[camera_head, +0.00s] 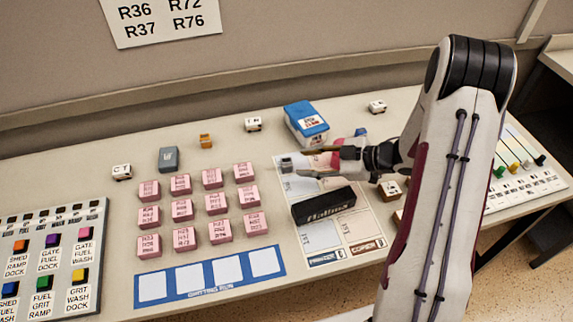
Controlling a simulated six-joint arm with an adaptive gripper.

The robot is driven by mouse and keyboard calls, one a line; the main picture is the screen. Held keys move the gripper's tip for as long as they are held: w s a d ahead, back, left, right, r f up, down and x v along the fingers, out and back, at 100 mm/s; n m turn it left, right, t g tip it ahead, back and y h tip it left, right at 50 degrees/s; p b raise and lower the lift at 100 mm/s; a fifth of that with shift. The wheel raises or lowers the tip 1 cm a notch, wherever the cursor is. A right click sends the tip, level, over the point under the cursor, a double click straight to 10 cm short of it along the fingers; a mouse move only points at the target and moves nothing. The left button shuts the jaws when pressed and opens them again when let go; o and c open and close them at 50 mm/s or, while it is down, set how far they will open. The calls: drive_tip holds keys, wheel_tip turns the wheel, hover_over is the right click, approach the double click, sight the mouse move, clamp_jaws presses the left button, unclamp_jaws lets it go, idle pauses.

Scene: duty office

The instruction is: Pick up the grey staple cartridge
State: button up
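My gripper (301,165) reaches in from the right, low over the upper left part of the printed mat. Its two fingers point left and are spread apart. A small grey block (287,164), which may be the grey staple cartridge, is at the fingertips; I cannot tell whether they touch it. Another grey, blue-tinted block (168,159) stands on the table further left, well apart from the gripper. A pink item (325,160) is partly hidden behind the fingers.
A black cartridge (323,204) lies on the mat (363,222) just below the gripper. A blue-and-white box (305,122) stands behind it. Rows of pink blocks (182,210) fill the table to the left. A blue strip with white squares (210,275) lies in front.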

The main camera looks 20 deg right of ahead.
sight(290, 163)
drive_tip(key=shift+x, duration=1.3)
drive_tip(key=shift+x, duration=2.6)
drive_tip(key=shift+w, duration=0.1)
clamp_jaws()
